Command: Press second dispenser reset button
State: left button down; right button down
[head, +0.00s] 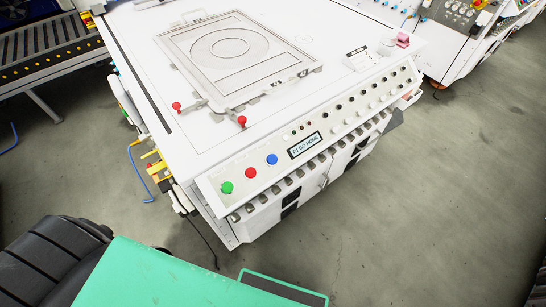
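A white machine (150,60) fills the middle of the head view, with a sloped control panel (240,195) along its front edge. On the panel are a green button (227,187), a red button (250,173) and a blue button (272,159), from left to right. Beside them is a small display (305,146) that seems to read "P1 GO HOME". Rows of small dark and pale buttons (362,109) run to the right of it. I cannot read which one is the second dispenser reset button. Neither of my grippers is in view.
On the machine top lies a frame with a round outline (222,46), with two red-knobbed clamps (176,106) at its near side. A roller conveyor (45,45) stands at the far left and another white machine (450,50) at the far right. Grey floor (440,170) is clear on the right.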

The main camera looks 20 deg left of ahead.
aim_at(272, 159)
jog(key=i+l+u, duration=0.1)
jog(key=u, duration=0.95)
jog(key=l+u, duration=0.2)
jog(key=l, duration=0.25)
jog(key=l+u, duration=0.25)
jog(key=l, duration=0.15)
jog(key=k+l+u, duration=0.2)
jog(key=l, duration=0.2)
jog(key=l+u, duration=0.25)
jog(key=l, duration=0.15)
jog(key=k+l, duration=0.2)
jog(key=l, duration=0.2)
